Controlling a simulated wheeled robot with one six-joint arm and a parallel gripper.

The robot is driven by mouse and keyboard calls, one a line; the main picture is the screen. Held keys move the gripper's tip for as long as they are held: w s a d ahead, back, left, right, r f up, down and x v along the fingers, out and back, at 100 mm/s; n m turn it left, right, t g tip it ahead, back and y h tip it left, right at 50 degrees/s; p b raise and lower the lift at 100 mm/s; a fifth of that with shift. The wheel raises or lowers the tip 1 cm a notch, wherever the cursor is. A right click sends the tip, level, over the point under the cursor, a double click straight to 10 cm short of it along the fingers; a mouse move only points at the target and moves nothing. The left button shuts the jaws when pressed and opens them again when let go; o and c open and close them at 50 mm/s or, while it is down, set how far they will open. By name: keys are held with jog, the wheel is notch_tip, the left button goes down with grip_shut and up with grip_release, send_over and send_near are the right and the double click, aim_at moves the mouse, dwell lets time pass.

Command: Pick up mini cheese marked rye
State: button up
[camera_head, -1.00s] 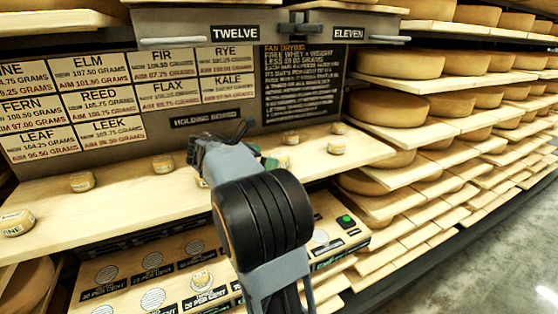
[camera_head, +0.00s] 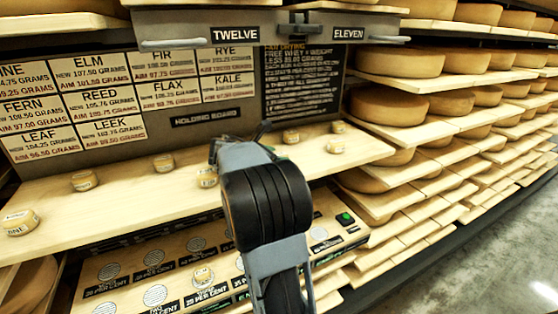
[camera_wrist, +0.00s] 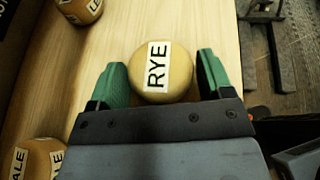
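The mini cheese marked RYE (camera_wrist: 178,82) is a small round tan cheese with a white label and black letters. It sits on the pale wooden shelf (camera_wrist: 205,22) in the wrist view. My gripper (camera_wrist: 161,72) has green fingers, one on each side of this cheese. A gap shows between each finger and the cheese, so the gripper is open around it. In the head view my arm hides the fingers, and I cannot make out the RYE cheese there.
A cheese marked KALE (camera_wrist: 38,160) and another partly cut-off cheese (camera_wrist: 80,8) lie to the left in the wrist view. Several mini cheeses stand along the shelf (camera_head: 120,205). A panel with round plates (camera_head: 225,262) lies below. The holding board (camera_head: 150,95) stands behind.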

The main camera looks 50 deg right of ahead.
jog(key=c, duration=0.6)
jog(key=shift+r, duration=0.15)
jog(key=shift+c, duration=0.2)
